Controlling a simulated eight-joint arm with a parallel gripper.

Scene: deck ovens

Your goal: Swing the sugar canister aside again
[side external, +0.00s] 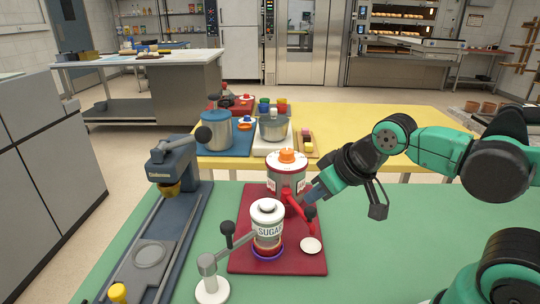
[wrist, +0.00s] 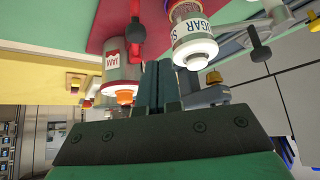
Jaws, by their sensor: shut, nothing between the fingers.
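The white sugar canister (side external: 267,218), labelled SUGAR, stands upright over a purple ring (side external: 268,252) on the red mat (side external: 300,264). A grey swing arm (side external: 211,262) on a white base, with a black knob (side external: 227,229), reaches to its left side. In the wrist view the sugar canister (wrist: 194,45) is right of my fingers. My gripper (side external: 309,196) is shut and empty, to the right of the sugar canister and close to the red arm of the jam canister; I cannot tell whether it touches. My shut fingers show in the wrist view (wrist: 159,80).
The jam canister (side external: 286,176) with an orange top stands just behind, its red arm (side external: 295,208) and black knob beside my fingers. A small white disc (side external: 311,246) lies on the mat. A blue press (side external: 172,165) stands left. The green table is clear at the front right.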

